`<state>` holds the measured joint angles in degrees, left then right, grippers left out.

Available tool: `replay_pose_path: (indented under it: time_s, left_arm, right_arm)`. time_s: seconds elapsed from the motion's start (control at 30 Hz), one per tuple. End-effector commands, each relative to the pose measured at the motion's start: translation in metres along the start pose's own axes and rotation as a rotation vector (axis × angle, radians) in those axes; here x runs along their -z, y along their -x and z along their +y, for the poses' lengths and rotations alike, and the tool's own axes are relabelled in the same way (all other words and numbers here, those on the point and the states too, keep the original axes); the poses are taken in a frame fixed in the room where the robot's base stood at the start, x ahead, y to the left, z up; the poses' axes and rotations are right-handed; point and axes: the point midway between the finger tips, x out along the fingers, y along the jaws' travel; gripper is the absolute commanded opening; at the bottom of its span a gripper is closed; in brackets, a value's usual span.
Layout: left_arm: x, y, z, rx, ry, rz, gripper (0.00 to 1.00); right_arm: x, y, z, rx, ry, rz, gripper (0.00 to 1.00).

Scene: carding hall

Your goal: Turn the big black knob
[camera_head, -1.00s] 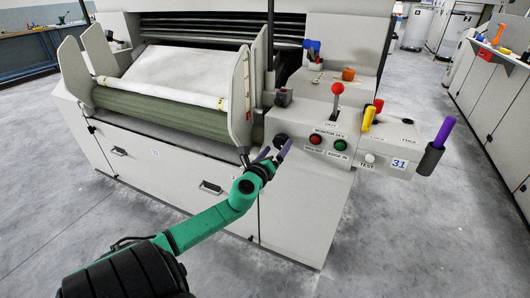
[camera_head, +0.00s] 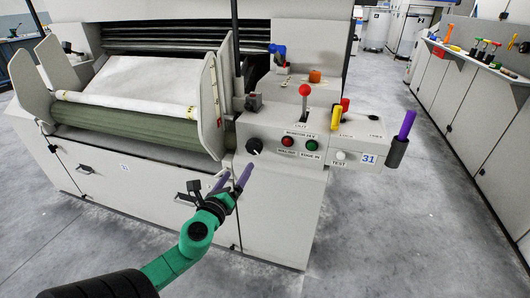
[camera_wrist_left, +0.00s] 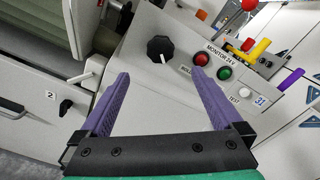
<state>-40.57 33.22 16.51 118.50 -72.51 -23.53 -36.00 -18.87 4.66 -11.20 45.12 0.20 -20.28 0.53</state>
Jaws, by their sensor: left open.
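The big black knob (camera_head: 255,146) sits on the sloped front of the grey control panel, left of a red and a green button. In the left wrist view the knob (camera_wrist_left: 160,48) shows whole, with a scalloped rim, ahead of the fingers and between their lines. My left gripper (camera_head: 232,178) is open and empty, with purple fingers, just below and left of the knob in the head view. In the left wrist view the open fingers (camera_wrist_left: 162,88) are apart from the knob. My right gripper is not in view.
Right of the knob are the red button (camera_head: 287,142), the green button (camera_head: 312,145) and the white test button (camera_head: 340,155). A red-topped lever (camera_head: 305,92), a yellow handle (camera_head: 335,114) and a purple handle (camera_head: 406,124) stick up. The roller's side plate (camera_head: 211,108) stands to the left.

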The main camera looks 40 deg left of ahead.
Motion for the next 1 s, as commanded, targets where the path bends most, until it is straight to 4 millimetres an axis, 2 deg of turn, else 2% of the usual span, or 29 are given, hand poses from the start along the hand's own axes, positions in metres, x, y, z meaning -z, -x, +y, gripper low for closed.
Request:
replay_pose_path:
  time_s: [0.43, 0.47, 0.53, 0.57, 0.67, 0.7, 0.77, 0.8, 0.83, 0.9, 1.0]
  left_arm:
    - [0.000, 0.000, 0.000, -0.001, 0.006, 0.000, 1.00]
    - [-0.001, 0.000, 0.001, -0.004, 0.030, -0.002, 1.00]
    - [-0.004, -0.001, 0.005, -0.027, 0.207, -0.013, 1.00]
    - [-0.007, -0.001, 0.007, -0.041, 0.348, -0.022, 1.00]
    - [-0.013, -0.001, 0.019, -0.086, 1.070, -0.065, 1.00]
    - [-0.013, 0.000, 0.022, -0.089, 1.421, -0.082, 1.00]
    - [-0.011, 0.000, 0.022, -0.075, 1.939, -0.094, 1.00]
    - [-0.008, 0.000, 0.019, -0.058, 2.254, -0.090, 1.00]
    - [-0.006, 0.000, 0.016, -0.044, 2.467, -0.082, 1.00]
    - [-0.003, 0.000, 0.008, -0.013, 2.853, -0.047, 1.00]
    - [-0.002, -0.002, 0.000, 0.009, 3.126, -0.004, 1.00]
  right_arm:
    - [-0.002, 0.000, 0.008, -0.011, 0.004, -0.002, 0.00]
    - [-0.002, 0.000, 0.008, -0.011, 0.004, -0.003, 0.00]
    - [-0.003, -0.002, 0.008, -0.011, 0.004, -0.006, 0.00]
    - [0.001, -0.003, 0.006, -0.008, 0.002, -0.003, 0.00]
    - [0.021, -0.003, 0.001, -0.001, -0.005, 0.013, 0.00]
    - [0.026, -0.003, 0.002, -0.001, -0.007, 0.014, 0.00]
    - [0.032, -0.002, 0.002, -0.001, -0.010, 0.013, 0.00]
    - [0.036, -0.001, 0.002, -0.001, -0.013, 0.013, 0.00]
    - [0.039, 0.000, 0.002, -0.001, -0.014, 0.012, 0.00]
    - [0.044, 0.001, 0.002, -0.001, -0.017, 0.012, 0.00]
    - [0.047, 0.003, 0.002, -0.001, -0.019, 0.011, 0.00]
